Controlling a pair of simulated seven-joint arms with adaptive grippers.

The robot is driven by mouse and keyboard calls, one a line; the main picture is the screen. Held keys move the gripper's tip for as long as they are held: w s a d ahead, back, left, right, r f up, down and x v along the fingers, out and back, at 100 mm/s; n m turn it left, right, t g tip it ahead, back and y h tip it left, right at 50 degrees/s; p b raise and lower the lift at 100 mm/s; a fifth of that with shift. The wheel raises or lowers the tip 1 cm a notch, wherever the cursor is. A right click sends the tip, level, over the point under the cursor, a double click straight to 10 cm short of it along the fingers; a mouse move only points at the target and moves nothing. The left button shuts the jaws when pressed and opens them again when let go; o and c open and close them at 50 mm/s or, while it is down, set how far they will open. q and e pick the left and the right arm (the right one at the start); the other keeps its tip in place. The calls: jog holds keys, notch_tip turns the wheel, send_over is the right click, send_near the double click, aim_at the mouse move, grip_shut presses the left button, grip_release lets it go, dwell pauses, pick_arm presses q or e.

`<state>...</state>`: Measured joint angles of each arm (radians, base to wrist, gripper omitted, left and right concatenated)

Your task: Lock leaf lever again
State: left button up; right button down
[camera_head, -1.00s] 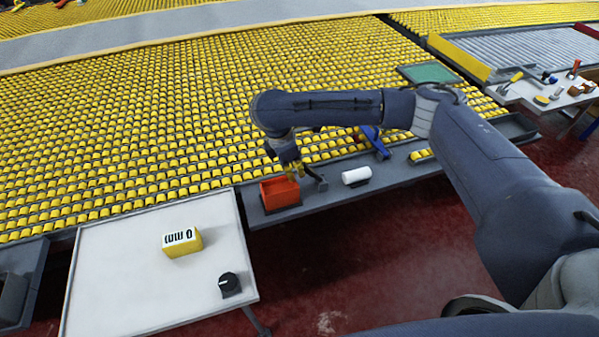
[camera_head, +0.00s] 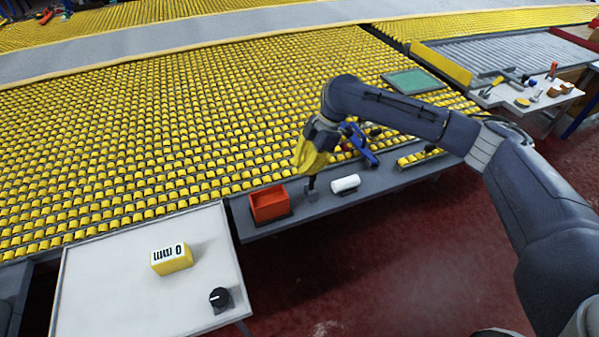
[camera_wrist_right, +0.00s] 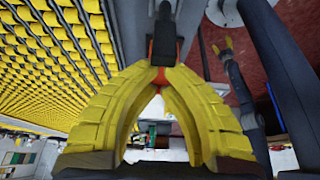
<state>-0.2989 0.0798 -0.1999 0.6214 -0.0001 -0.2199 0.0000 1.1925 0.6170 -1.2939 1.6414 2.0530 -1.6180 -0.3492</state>
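The leaf lever (camera_head: 312,186) is a small dark lever on a grey base, on the grey ledge in front of the yellow-block bed. It stands about upright in the head view. My right gripper (camera_head: 311,171) reaches down over it, its yellow fingers at the lever's top. In the right wrist view the fingertips (camera_wrist_right: 158,74) come together around a small red part, with the lever's black body (camera_wrist_right: 164,38) just beyond. The fingers hide part of the handle. My left gripper (camera_wrist_right: 228,44) shows only small in the wrist view; its opening is unclear.
An orange bin (camera_head: 269,204) stands left of the lever and a white roll (camera_head: 345,184) lies close on its right. A blue clamp-like tool (camera_head: 361,145) is behind. The white table (camera_head: 120,285) holds a yellow "0 mm" block (camera_head: 171,259) and a black knob (camera_head: 219,297).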

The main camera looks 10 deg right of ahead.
jog(key=d+y, duration=0.2)
jog(key=d, duration=0.1)
jog(key=shift+w+r, duration=0.1)
jog(key=shift+w, duration=0.2)
pick_arm(q)
jog(key=shift+s, duration=0.1)
pick_arm(e)
jog(key=shift+w+d+f, duration=0.15)
jog(key=shift+d, duration=0.45)
jog(key=shift+w+d+f, duration=0.1)
jog(key=shift+d, duration=0.5)
jog(key=shift+w+d+f, duration=0.15)
jog(key=shift+d, duration=0.45)
jog(key=shift+d, duration=0.1)
pick_arm(q)
jog(key=shift+s, duration=0.25)
pick_arm(e)
jog(key=w+d+r, duration=0.1)
jog(key=d+r, duration=0.5)
jog(key=d, duration=0.1)
jog(key=shift+w+d, duration=0.3)
jog(key=shift+w, duration=0.05)
